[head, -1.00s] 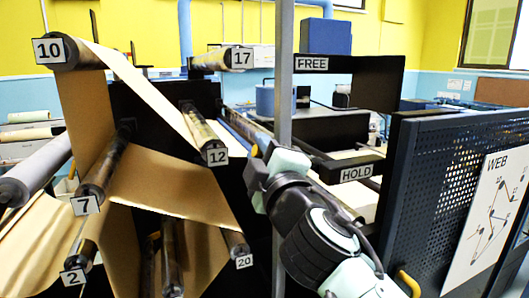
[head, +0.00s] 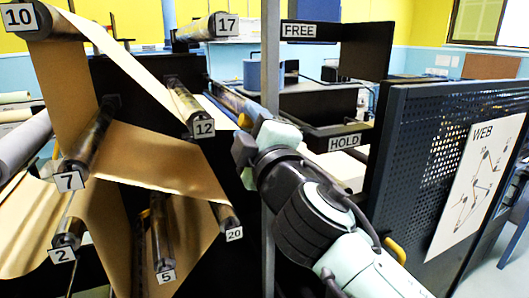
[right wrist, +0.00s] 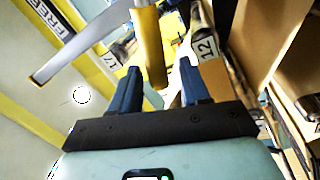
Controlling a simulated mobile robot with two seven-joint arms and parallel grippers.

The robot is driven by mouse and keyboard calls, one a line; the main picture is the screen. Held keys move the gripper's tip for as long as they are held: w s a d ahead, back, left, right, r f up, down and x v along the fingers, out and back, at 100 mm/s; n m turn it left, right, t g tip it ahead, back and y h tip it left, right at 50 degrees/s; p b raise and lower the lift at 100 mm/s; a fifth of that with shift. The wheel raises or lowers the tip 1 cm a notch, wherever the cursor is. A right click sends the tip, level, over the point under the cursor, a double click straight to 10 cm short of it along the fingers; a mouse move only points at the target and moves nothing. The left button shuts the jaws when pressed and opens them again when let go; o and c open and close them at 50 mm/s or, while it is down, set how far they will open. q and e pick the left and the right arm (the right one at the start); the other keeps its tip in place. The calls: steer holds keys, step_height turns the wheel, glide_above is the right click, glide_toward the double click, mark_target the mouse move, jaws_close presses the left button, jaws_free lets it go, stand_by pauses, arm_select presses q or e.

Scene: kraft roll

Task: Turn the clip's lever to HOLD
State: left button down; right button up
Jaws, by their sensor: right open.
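The clip's black frame carries a FREE label (head: 299,30) on its upper bar and a HOLD label (head: 344,142) on its lower bar. In the right wrist view a yellow cylindrical piece (right wrist: 151,50), which looks like the lever's grip, reaches down between the fingers; I cannot tell whether either touches it. My right gripper (right wrist: 158,78) is open, its two blue fingers apart. In the head view the right gripper (head: 246,132) is beside the grey post, left of HOLD, its fingertips mostly hidden. A small yellow patch shows just beyond it. My left gripper is not in view.
A grey vertical post (head: 270,70) stands close to my right gripper. Brown paper (head: 150,155) runs over numbered rollers at left, with roller 12 (head: 187,105) nearest the gripper. A dark perforated panel (head: 405,180) with a WEB chart (head: 480,180) stands at right.

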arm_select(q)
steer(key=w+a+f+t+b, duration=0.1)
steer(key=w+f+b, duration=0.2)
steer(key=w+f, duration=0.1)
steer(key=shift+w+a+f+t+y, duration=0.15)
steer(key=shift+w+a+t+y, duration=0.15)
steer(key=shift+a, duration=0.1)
arm_select(e)
steer(key=v, duration=1.1)
steer(key=shift+s, duration=0.4)
steer(key=shift+f, duration=0.15)
